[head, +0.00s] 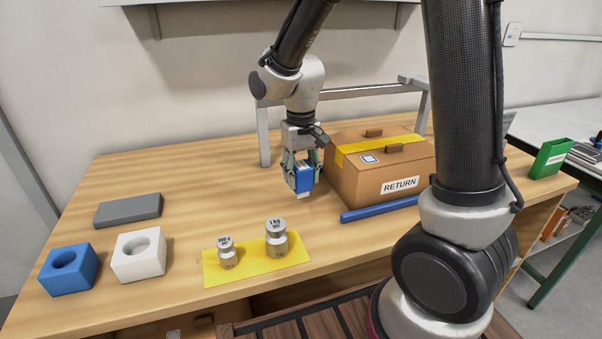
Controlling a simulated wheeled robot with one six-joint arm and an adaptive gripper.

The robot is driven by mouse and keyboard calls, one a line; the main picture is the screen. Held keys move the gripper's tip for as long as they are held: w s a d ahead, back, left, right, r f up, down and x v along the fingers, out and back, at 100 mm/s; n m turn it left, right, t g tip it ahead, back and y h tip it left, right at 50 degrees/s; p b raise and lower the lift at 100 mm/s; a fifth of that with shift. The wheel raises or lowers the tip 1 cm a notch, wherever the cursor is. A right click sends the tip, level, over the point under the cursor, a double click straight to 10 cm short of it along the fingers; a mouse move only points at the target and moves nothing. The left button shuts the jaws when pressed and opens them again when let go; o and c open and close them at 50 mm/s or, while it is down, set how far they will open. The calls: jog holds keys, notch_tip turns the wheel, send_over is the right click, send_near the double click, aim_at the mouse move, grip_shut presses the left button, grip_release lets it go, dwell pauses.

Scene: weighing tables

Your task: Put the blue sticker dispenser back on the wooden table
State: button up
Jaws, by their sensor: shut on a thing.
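My gripper (301,170) points down and is shut on the blue sticker dispenser (304,180), a small blue box with a pale strip at its lower end. It is in the head view, left of the cardboard box. The dispenser seems to hang a little above the wooden table (200,190), though the exact gap is hard to tell. The fingers hide part of its sides.
The cardboard RETURN box (370,185) stands close right, with a blue bar (380,208) before it. Two weights (276,240) stand on a yellow mat (215,276). Blue (70,272) and white (138,258) holed blocks and a grey slab (128,210) lie left. The middle-left is clear.

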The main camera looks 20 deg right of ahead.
jog(key=shift+f, duration=0.3)
jog(key=shift+f, duration=1.1)
jog(key=o, duration=1)
